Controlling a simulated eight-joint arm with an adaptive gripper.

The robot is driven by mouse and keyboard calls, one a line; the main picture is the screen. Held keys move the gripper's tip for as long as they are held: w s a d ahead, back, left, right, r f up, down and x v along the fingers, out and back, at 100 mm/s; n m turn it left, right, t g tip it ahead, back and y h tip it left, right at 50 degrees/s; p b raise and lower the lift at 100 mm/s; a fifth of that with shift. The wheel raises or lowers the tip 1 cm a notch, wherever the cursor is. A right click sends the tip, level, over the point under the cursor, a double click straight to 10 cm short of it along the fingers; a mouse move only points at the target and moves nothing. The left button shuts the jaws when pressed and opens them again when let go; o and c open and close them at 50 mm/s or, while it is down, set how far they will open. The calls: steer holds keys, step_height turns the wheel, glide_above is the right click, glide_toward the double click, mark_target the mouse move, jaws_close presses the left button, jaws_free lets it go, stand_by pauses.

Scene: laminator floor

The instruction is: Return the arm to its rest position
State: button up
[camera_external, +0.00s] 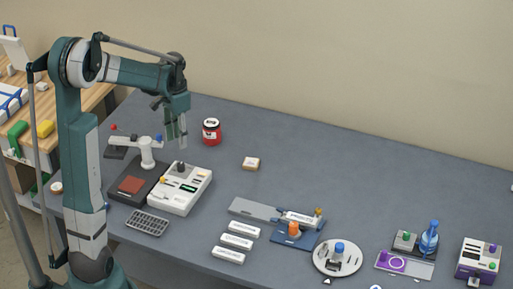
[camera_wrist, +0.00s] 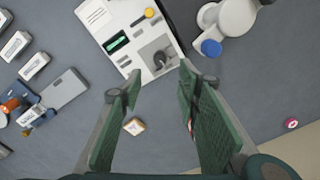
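My gripper (camera_external: 176,132) hangs pointing down above the back left of the grey table (camera_external: 330,150), over the area between the white device and the red jar. In the wrist view the two green finger pads of my gripper (camera_wrist: 162,100) stand wide apart with nothing between them but table and a small tan-and-white block (camera_wrist: 134,126) far below. The gripper is open and empty. My arm is raised, with its upper part reaching right from the column.
Below stand a white control box (camera_external: 180,188), a white-armed stand (camera_external: 147,150) and a red jar (camera_external: 212,131). White labelled blocks (camera_external: 237,241), a blue fixture (camera_external: 295,232), a round plate (camera_external: 338,257) and a purple-grey device (camera_external: 480,260) stand rightward. The back right of the table is clear.

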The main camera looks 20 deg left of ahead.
steer(key=shift+s+r, duration=0.1)
steer(key=s+d+r+n+t, duration=0.1)
steer(key=s+r+n+t, duration=0.1)
steer(key=s, duration=0.6)
steer(key=s+d+r+n+t, duration=0.2)
steer(key=s+r, duration=0.2)
steer(key=s, duration=0.4)
steer(key=s+d+r+n+t, duration=0.2)
steer(key=s+r+t, duration=0.1)
steer(key=s, duration=0.6)
steer(key=shift+d+n, duration=0.25)
steer(key=shift+n, duration=0.05)
steer(key=shift+s+f, duration=0.1)
stand_by(1.6)
step_height(320, 180, down, 12)
steer(key=b, duration=1.2)
steer(key=shift+f+b, duration=0.2)
steer(key=shift+b, duration=0.2)
steer(key=shift+r, duration=0.1)
steer(key=shift+c, duration=0.6)
